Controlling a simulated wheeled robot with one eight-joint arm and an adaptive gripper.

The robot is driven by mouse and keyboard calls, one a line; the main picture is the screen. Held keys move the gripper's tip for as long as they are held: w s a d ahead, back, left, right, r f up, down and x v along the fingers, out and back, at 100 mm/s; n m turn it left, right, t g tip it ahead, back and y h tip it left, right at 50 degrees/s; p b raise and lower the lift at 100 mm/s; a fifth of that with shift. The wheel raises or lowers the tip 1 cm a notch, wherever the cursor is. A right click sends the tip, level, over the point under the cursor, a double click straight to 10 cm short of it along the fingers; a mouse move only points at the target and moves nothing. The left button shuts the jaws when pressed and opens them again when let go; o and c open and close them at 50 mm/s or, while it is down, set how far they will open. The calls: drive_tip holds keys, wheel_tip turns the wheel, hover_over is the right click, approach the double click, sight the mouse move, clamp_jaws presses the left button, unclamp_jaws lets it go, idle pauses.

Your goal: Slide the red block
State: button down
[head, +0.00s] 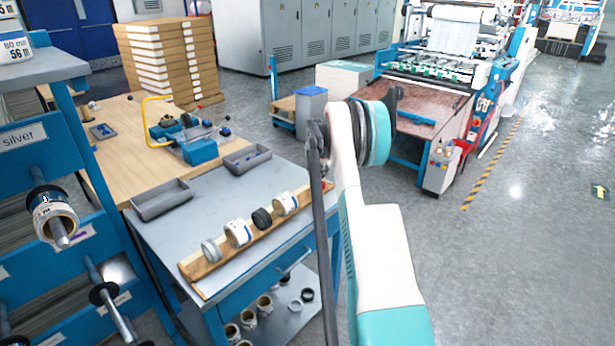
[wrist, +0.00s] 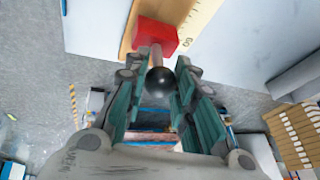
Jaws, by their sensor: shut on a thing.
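The red block (wrist: 155,36) sits on a wooden strip with a number scale (wrist: 196,22) in the wrist view. A short stem with a dark round knob (wrist: 161,81) sticks out from the block toward me. My gripper (wrist: 159,70) has its two green-lined fingers on either side of the stem and knob, shut on the knob. The fingertips reach close to the block's near face.
In the head view, a wooden rail (head: 196,267) with several rolls (head: 238,233) lies on the grey bench (head: 185,224). Grey trays (head: 161,201) stand behind it. A blue rack (head: 105,195) with a roll on a spindle (head: 54,215) is at left. Open floor lies at right.

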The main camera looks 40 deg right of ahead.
drive_tip(key=shift+w+d, duration=0.15)
drive_tip(key=shift+d, duration=1.8)
drive_tip(key=c, duration=1.3)
unclamp_jaws()
drive_tip(key=shift+r, duration=0.15)
drive_tip(key=v, duration=1.1)
drive_tip(key=shift+a+r, duration=0.2)
drive_tip(key=shift+r, duration=0.1)
